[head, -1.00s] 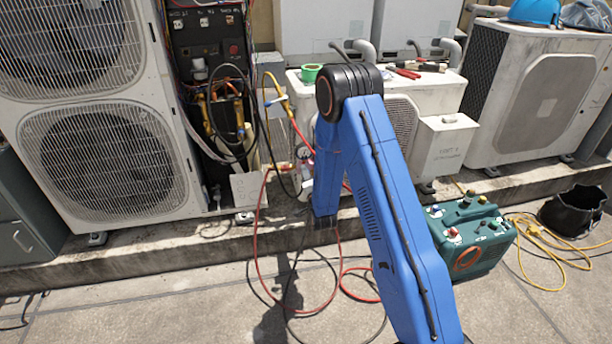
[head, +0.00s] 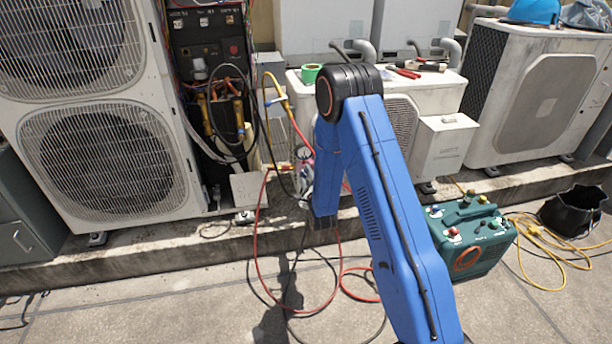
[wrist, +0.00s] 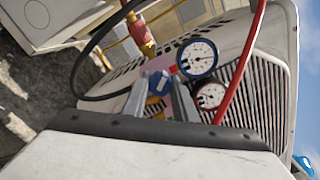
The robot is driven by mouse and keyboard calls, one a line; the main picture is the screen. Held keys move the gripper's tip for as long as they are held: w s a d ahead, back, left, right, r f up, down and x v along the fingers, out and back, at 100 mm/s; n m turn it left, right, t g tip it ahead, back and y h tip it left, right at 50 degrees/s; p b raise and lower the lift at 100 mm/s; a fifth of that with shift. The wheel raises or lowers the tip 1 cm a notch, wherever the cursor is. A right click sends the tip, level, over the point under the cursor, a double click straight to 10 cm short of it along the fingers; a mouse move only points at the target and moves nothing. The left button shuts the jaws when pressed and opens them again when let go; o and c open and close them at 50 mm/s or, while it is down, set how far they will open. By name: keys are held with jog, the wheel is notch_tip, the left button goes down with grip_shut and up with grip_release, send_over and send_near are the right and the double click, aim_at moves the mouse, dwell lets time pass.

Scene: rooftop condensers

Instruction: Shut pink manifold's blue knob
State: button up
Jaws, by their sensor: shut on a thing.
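The pink manifold (head: 304,156) hangs in front of the middle condenser and is partly hidden by my arm in the head view. In the wrist view its blue-rimmed gauge (wrist: 197,57) and red-rimmed gauge (wrist: 210,95) face me. The blue knob (wrist: 158,82) is between the fingertips of my gripper (wrist: 160,92), and the jaws are shut on it. A small yellow part shows just below the knob. Much of the manifold body is hidden behind the fingers and gauges. The knob's turn position cannot be told.
A red hose (head: 258,238) and a black hose loop down to the paving. A green machine (head: 470,240) stands at the right, with a yellow cord (head: 550,250) and a black bucket (head: 572,211). A tall condenser (head: 105,170) stands at the left.

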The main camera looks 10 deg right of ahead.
jog(key=m, duration=0.3)
jog(key=shift+f+m, duration=0.1)
jog(key=shift+m, duration=2.2)
jog(key=shift+s+f, duration=0.1)
jog(key=o, duration=1)
jog(key=shift+o, duration=0.2)
